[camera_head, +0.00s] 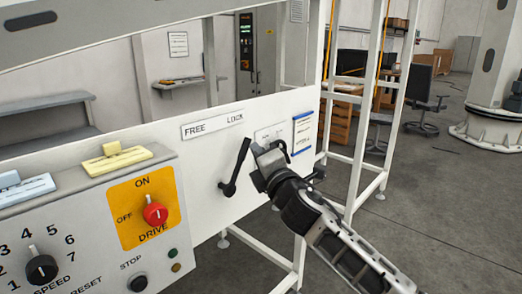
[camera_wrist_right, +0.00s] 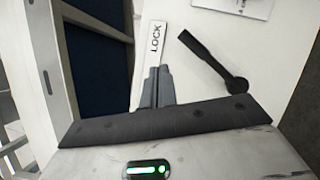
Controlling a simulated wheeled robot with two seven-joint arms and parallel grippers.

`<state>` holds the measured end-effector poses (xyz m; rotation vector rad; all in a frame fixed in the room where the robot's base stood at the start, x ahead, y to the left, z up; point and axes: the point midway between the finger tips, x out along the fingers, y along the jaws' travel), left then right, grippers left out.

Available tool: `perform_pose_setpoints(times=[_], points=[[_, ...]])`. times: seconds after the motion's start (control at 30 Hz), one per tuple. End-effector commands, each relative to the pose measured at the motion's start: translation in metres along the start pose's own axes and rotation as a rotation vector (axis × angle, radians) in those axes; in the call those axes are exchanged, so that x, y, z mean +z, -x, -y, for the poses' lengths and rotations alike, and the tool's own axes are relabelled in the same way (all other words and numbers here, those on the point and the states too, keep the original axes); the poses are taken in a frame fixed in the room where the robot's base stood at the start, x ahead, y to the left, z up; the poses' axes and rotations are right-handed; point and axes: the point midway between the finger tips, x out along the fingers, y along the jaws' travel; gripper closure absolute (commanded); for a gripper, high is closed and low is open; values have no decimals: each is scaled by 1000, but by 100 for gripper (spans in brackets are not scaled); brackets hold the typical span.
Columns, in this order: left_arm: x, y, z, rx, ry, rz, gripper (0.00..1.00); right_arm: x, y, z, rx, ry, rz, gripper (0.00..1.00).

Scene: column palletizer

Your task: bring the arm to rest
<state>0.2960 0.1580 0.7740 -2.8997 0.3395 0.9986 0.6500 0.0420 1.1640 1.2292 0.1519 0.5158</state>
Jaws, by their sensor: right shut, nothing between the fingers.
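My right gripper (camera_head: 260,152) is at the white machine panel, just right of a black lever (camera_head: 236,167). In the right wrist view its two fingers (camera_wrist_right: 157,76) are together with nothing between them. The lever also shows there (camera_wrist_right: 210,60), with a clear gap between it and the fingers. In the head view the lever points up and leans right, its handle below the LOCK end of the FREE/LOCK label (camera_head: 212,124). My right arm (camera_head: 335,232) reaches in from the lower right. My left gripper is not in view.
A grey control box (camera_head: 95,215) with a red drive knob (camera_head: 155,213) and a numbered dial (camera_head: 42,269) stands at the left. White frame posts (camera_head: 363,110) rise behind the arm. Open grey floor (camera_head: 440,200) lies to the right.

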Motion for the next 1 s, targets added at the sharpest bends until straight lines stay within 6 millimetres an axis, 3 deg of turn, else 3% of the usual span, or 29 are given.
perform_pose_setpoints(times=[0.27,0.37,0.47,0.67,0.8,1.0], points=[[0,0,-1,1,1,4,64,0,2,3,-5,-10,1,100],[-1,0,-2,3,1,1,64,-7,12,23,-37,-95,-2,100],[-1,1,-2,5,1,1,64,-20,40,67,-109,-291,4,100],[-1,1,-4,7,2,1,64,-52,138,174,-306,-854,105,100],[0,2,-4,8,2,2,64,-71,226,234,-434,-1212,248,100],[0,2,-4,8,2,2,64,-90,358,287,-567,-1620,521,100]])
